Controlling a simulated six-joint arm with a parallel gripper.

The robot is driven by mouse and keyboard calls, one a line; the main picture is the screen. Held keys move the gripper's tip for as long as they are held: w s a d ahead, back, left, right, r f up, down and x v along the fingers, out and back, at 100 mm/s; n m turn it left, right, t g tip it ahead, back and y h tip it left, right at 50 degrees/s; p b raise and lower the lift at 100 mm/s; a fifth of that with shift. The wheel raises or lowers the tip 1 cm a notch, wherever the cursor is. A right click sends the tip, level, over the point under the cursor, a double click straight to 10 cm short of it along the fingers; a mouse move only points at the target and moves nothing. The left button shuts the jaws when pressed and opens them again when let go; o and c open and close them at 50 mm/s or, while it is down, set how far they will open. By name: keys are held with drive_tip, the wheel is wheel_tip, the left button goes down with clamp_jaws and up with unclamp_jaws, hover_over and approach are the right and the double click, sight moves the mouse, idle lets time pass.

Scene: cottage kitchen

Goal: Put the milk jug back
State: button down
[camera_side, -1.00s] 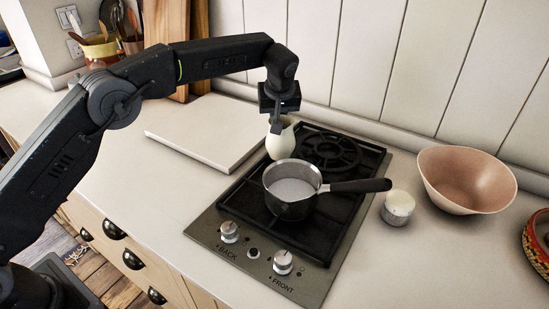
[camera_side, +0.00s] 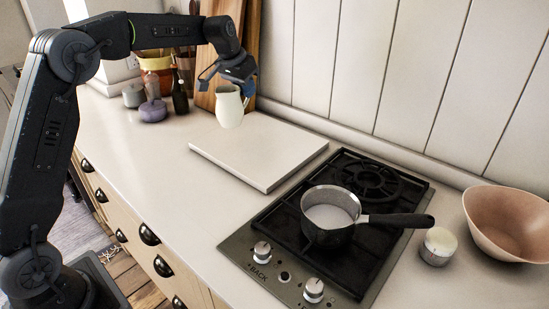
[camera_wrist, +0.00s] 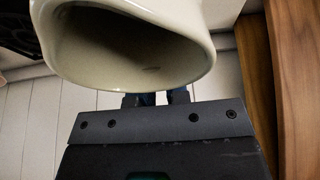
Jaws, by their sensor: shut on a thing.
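The cream milk jug (camera_side: 229,108) is upright in the side view, near the back left corner of the white board. My gripper (camera_side: 240,84) is shut on it at its upper right side, by the handle. I cannot tell whether its base touches the board or hangs just above it. In the wrist view the jug's open mouth (camera_wrist: 130,45) fills the upper middle. My gripper (camera_wrist: 157,99) shows just below it, its fingertips mostly hidden behind the jug.
The white board (camera_side: 262,150) is otherwise bare. Left are a purple pot (camera_side: 153,111), a dark bottle (camera_side: 180,97) and a utensil crock (camera_side: 156,72). Wooden boards (camera_side: 207,65) lean behind. Right are a saucepan (camera_side: 325,235) of white liquid on the hob (camera_side: 290,205), a candle (camera_side: 438,247) and a pink bowl (camera_side: 508,225).

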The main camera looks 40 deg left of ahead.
drive_tip(key=shift+w+d+f, duration=0.9)
drive_tip(key=shift+d+f, duration=0.75)
drive_tip(key=shift+f, duration=0.15)
drive_tip(key=shift+w+d+f, duration=0.95)
drive_tip(key=shift+d+f, duration=0.7)
drive_tip(key=shift+f, duration=0.15)
drive_tip(key=shift+w+d+f, duration=0.9)
drive_tip(key=shift+d+f, duration=0.75)
drive_tip(key=shift+f, duration=0.15)
drive_tip(key=shift+f, duration=0.15)
drive_tip(key=c, duration=1.1)
unclamp_jaws()
